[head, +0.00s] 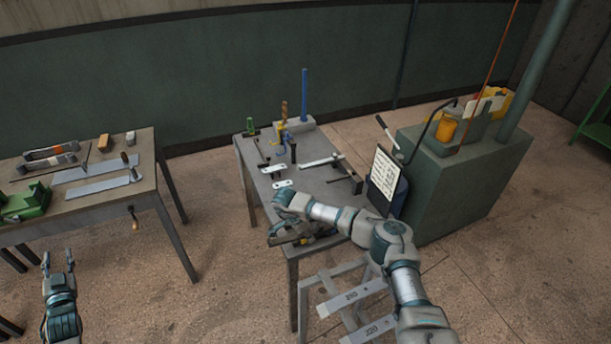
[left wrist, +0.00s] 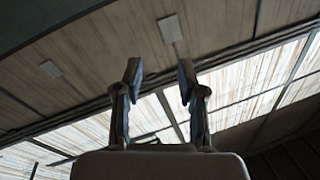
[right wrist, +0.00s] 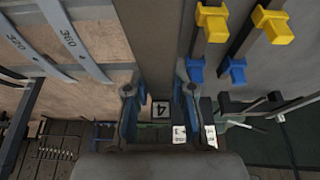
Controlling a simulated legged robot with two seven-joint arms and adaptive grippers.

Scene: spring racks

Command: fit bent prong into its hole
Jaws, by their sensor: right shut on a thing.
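I cannot pick out the bent prong or its hole for certain in any view. My right gripper (right wrist: 160,98) is low at the front edge of the middle table (head: 327,195), partly hidden behind my right arm in the head view. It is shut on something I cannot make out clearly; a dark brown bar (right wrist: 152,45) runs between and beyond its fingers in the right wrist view. My left gripper (head: 58,264) is open and empty, in front of the left table, fingers pointing up. Its two fingers (left wrist: 160,85) stand apart against the ceiling in the left wrist view.
White plates (head: 283,184), a blue rod (head: 304,95) and a hammer-like tool (head: 345,178) are on the middle table. A stand with numbered strips (head: 352,295) is in front. A green cabinet (head: 450,185) is at right; the left table (head: 85,205) holds tools. Yellow-and-blue clamps (right wrist: 212,25) show beside my right gripper.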

